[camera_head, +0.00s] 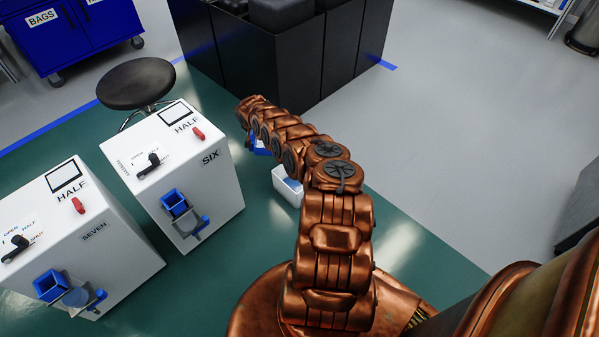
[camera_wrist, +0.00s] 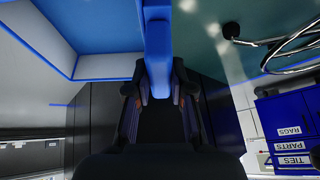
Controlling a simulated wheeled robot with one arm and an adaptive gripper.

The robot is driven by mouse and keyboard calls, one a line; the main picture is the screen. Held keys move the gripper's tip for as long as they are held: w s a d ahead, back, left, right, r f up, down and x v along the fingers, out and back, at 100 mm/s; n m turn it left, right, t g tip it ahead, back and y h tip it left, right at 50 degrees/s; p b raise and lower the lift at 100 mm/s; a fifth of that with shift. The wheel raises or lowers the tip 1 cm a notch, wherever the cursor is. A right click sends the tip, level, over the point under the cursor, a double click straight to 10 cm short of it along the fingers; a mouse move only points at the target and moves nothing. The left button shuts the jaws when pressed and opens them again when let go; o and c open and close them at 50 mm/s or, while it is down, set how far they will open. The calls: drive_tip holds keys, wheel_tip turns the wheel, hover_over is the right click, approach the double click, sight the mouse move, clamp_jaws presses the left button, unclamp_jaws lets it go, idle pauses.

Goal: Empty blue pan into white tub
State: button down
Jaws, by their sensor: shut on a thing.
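The white tub (camera_head: 286,189) stands on the green floor area in the head view, partly hidden behind my arm. Something bluish shows inside its rim. A small patch of the blue pan (camera_head: 259,147) shows beyond my arm, up and left of the tub. In the wrist view my gripper (camera_wrist: 160,88) is shut on the pan's blue handle (camera_wrist: 157,45). A broad blue surface and pale walls fill the upper left there; I cannot tell which belong to pan or tub. The pan's contents and tilt cannot be made out.
White machine SIX (camera_head: 180,170) and machine SEVEN (camera_head: 85,240) stand to the left, with blue fittings on their fronts. A black stool (camera_head: 136,84) is behind them. Dark cabinets (camera_head: 285,55) stand beyond my arm.

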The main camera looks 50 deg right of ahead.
drive_tip(key=shift+w+d+f+b, duration=0.1)
drive_tip(key=shift+w+f+b, duration=0.45)
drive_tip(key=shift+b, duration=0.6)
drive_tip(key=shift+w+f+g+b, duration=0.1)
drive_tip(key=shift+f+g+b, duration=0.1)
drive_tip(key=shift+g+b, duration=0.4)
drive_tip(key=f+b, duration=0.1)
drive_tip(key=b, duration=0.3)
drive_tip(key=shift+w, duration=0.3)
drive_tip(key=shift+w+d+b, duration=0.1)
drive_tip(key=shift+b, duration=0.3)
drive_tip(key=b, duration=0.3)
drive_tip(key=shift+w+f+g, duration=0.1)
drive_tip(key=shift+w+g, duration=0.15)
drive_tip(key=shift+g, duration=0.05)
